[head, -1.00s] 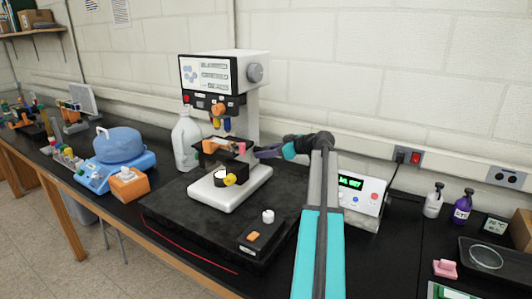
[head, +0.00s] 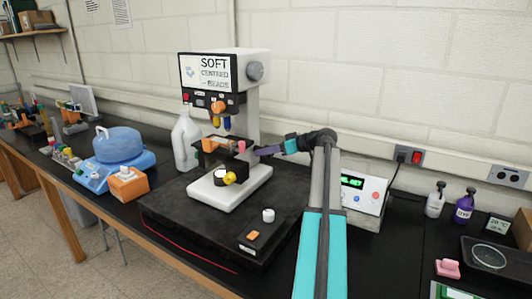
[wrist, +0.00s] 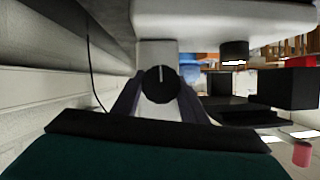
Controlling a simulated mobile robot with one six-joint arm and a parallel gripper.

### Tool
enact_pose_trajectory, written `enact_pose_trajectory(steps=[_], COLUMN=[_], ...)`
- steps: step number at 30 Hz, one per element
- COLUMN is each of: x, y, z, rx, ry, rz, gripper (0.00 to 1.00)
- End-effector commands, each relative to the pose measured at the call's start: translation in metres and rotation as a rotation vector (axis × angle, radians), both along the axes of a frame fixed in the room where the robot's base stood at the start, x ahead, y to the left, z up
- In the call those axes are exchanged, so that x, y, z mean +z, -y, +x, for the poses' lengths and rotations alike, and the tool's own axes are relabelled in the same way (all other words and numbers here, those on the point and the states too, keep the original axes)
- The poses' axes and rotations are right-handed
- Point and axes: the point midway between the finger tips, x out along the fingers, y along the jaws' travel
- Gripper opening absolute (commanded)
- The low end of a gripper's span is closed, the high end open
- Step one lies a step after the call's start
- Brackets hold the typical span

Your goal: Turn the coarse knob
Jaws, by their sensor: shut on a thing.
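The coarse knob (wrist: 161,88) is a round black knob with a white index line, on the side of the pale microscope column in the wrist view. My gripper (wrist: 160,103) has one finger on each side of the knob and is shut on it. In the head view my gripper (head: 262,151) reaches the right side of the microscope (head: 252,112) from the right, near stage height. The coarse knob cannot be made out there. The microscope's screen (head: 213,70) reads "SOFT CENTRED READS".
A box with a green display (head: 361,195) stands right of my arm, and a white jug (head: 186,142) stands behind left.

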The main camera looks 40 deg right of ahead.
Motion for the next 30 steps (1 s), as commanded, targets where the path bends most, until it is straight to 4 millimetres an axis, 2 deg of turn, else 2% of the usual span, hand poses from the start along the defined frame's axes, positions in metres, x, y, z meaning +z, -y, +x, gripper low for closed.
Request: enact_pose_trajectory(steps=[1, 2, 4, 19, 23, 30], x=[-0.001, -0.001, -0.001, 0.002, 0.006, 0.019], y=[0.000, 0.000, 0.000, 0.003, 0.006, 0.016], z=[-0.001, -0.001, -0.001, -0.007, -0.017, -0.049], rx=[0.001, 0.001, 0.000, -0.001, -0.002, -0.002], ry=[-0.003, -0.003, -0.003, -0.001, 0.000, 0.000], rz=[0.000, 0.000, -0.001, -0.002, -0.002, -0.002], gripper=[0.17, 0.44, 0.56, 0.57, 0.57, 0.57])
